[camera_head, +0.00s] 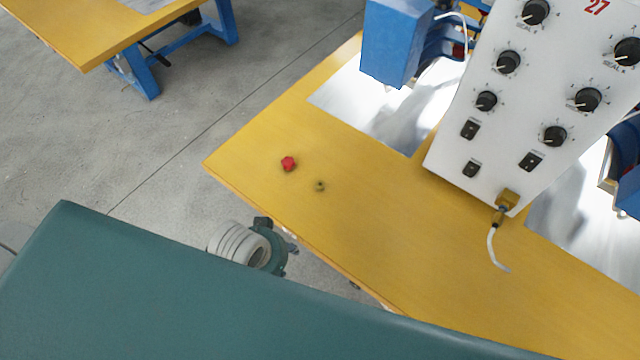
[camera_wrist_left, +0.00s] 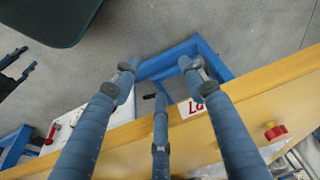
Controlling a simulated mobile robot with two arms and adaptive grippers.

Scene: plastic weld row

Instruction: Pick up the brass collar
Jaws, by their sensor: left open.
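The brass collar (camera_head: 320,185) is a small, dull brass ring on the yellow table (camera_head: 365,225) in the head view. It lies a little right of and nearer than a red knob-like piece (camera_head: 288,163). My left gripper (camera_head: 284,246) is below and left of the collar in the head view, off the table's near edge, partly hidden by my green body. In the left wrist view its fingers (camera_wrist_left: 157,78) are spread open with nothing between them. A red piece (camera_wrist_left: 276,132) shows there at the right; I cannot clearly make out the collar beside it.
A white control box (camera_head: 520,110) with black knobs and a short hanging cable (camera_head: 492,248) stands right of the collar. A blue machine part (camera_head: 392,42) stands behind. Dark prongs (camera_wrist_left: 17,66), perhaps my right gripper, show at the wrist view's left edge.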

